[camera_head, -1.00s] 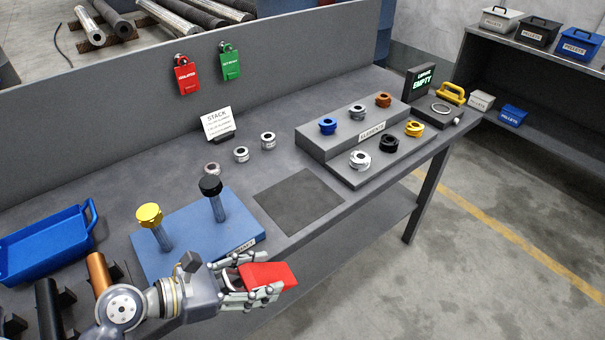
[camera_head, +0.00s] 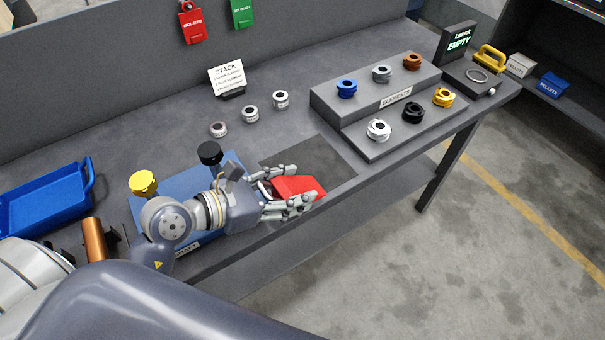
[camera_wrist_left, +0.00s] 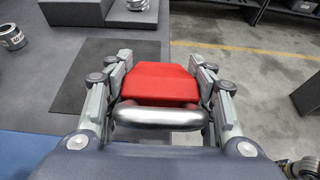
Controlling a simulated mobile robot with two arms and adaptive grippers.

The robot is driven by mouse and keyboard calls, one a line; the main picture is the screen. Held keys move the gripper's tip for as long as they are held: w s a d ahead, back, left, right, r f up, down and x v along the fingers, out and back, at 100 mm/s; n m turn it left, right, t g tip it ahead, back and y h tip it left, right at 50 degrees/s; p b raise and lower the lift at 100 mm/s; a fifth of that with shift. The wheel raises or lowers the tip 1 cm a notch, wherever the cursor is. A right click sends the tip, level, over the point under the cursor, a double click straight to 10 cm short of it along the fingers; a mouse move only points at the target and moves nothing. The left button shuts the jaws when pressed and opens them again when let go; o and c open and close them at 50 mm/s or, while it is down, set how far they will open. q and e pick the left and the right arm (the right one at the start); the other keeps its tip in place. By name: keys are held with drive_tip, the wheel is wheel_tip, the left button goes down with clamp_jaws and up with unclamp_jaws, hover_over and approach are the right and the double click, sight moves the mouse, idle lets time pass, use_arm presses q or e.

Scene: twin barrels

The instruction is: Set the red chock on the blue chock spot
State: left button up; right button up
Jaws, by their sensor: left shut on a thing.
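My left gripper (camera_head: 303,185) is shut on the red chock (camera_head: 293,187), a red wedge-like block. It holds the chock out over the near part of the dark square mat (camera_head: 325,157). In the left wrist view the chock (camera_wrist_left: 160,83) sits between the two fingers, with a grey rounded bar (camera_wrist_left: 160,115) on its near side. The mat (camera_wrist_left: 90,75) shows beyond and left of it there. How far the chock is above the bench I cannot tell. I cannot make out a blue chock spot in these views.
A blue plate (camera_head: 185,181) with yellow-topped (camera_head: 143,182) and black-topped (camera_head: 209,152) posts lies by my left forearm. A stepped stand (camera_head: 325,103) of coloured rings stands beyond the mat. A blue tray (camera_head: 40,205) is at left. The bench's front edge runs close by the chock.

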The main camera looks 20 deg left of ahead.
use_arm(q)
drive_tip(key=w, duration=0.3)
drive_tip(key=w+p, duration=0.1)
drive_tip(key=w, duration=0.3)
drive_tip(key=shift+a+f, duration=0.15)
drive_tip(key=shift+w+f, duration=0.1)
drive_tip(key=shift+w, duration=0.15)
drive_tip(key=shift+w+f, duration=0.1)
drive_tip(key=shift+f, duration=0.15)
wheel_tip(320, 180, down, 2)
drive_tip(key=shift+f, duration=0.55)
drive_tip(key=shift+f, duration=0.1)
drive_tip(key=o, duration=1.1)
drive_tip(key=shift+f, duration=0.1)
drive_tip(key=o, duration=0.4)
drive_tip(key=shift+c, duration=0.2)
